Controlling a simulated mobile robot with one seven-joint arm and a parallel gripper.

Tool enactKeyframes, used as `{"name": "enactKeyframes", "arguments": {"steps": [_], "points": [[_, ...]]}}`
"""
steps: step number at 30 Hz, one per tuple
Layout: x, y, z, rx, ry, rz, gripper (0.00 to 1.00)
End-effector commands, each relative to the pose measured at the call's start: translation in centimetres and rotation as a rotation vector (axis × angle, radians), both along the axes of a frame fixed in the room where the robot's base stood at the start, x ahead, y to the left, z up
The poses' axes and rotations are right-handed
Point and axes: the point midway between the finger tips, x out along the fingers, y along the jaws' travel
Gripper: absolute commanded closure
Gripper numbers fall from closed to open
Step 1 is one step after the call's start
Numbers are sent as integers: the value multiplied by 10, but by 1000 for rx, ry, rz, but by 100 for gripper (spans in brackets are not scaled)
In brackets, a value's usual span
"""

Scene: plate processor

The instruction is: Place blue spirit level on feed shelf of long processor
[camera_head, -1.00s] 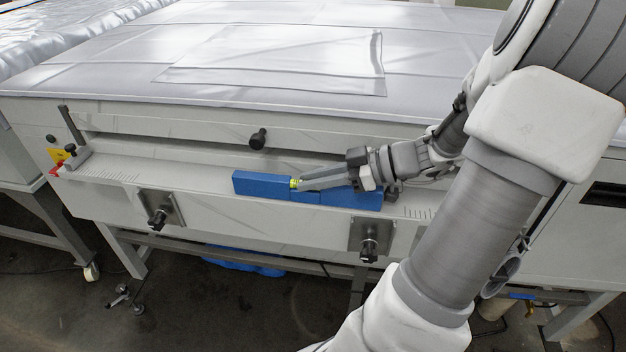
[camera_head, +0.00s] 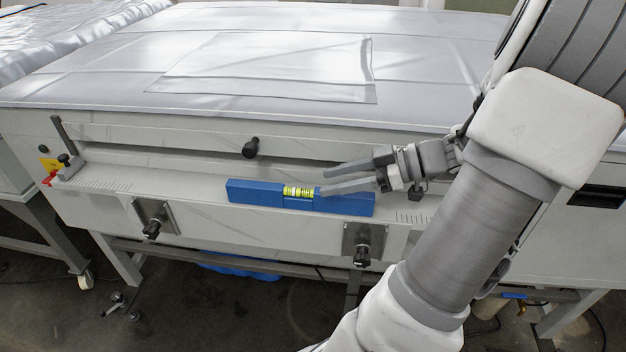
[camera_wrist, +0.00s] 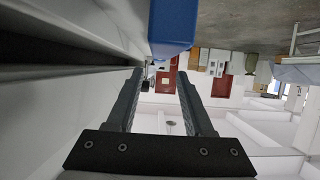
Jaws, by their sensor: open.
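The blue spirit level (camera_head: 258,194) lies lengthwise on the feed shelf (camera_head: 185,187) of the long processor, its yellow-green vial near the middle. Part of it also shows at the top of the wrist view (camera_wrist: 172,22). My gripper (camera_head: 322,183) is open and empty, with its fingers pointing left. The fingertips are close to the level's right half, at and behind its top edge. In the wrist view, nothing lies between the open fingers (camera_wrist: 160,80). I cannot tell whether a finger touches the level.
A slot with a black knob (camera_head: 251,147) runs behind the shelf. Two brackets with black knobs (camera_head: 155,219) (camera_head: 363,244) sit on the front below it. A grey stop (camera_head: 68,165) stands at the shelf's left end. The shelf left of the level is clear.

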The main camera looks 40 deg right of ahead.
Motion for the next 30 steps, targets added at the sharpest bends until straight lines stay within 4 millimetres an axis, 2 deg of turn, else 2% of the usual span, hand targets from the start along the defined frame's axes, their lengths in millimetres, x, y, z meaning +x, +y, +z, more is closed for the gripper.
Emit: {"name": "enactKeyframes", "arguments": {"steps": [3,10,30], "points": [[-18,-16,11,-1,0,-4,48],[-37,-32,20,1,0,-1,48],[-40,-34,21,1,0,0,48]]}}
